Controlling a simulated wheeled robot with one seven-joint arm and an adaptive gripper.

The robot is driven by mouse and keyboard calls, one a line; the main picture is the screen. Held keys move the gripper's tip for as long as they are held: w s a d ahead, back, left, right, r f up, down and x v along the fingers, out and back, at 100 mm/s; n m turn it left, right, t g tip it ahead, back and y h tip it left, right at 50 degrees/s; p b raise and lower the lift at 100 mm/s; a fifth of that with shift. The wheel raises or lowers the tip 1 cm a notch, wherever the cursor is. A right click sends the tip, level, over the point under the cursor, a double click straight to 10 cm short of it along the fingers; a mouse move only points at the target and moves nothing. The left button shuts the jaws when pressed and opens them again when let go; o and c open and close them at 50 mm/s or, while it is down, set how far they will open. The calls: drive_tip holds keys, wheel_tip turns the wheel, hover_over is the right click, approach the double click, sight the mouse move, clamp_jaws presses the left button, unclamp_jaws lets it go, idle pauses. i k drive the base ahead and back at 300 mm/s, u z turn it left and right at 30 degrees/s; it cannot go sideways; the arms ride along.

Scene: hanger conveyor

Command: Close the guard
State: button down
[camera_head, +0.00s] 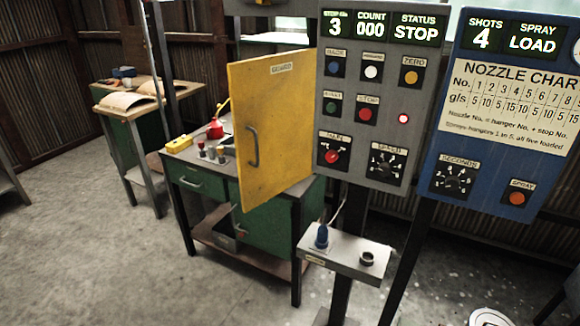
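The guard (285,120) is a yellow flat door with a small label near its top and a dark bow handle (252,147) near its left edge. It stands at an angle to the left of the grey control panel (345,110), its right edge close to that panel, and looks swung open. Its hinge side is not clear. My gripper is not in view. A white rounded part (490,317) shows at the bottom edge, and I cannot tell what it is.
A blue spray panel (505,150) stands on the right. A green workbench (262,210) is behind the guard, with a red item (214,129) and small parts on top. The floor at front left is clear.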

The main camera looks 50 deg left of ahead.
sight(272, 98)
drive_tip(key=z, duration=0.05)
drive_tip(key=i, duration=0.1)
drive_tip(key=u, duration=2.4)
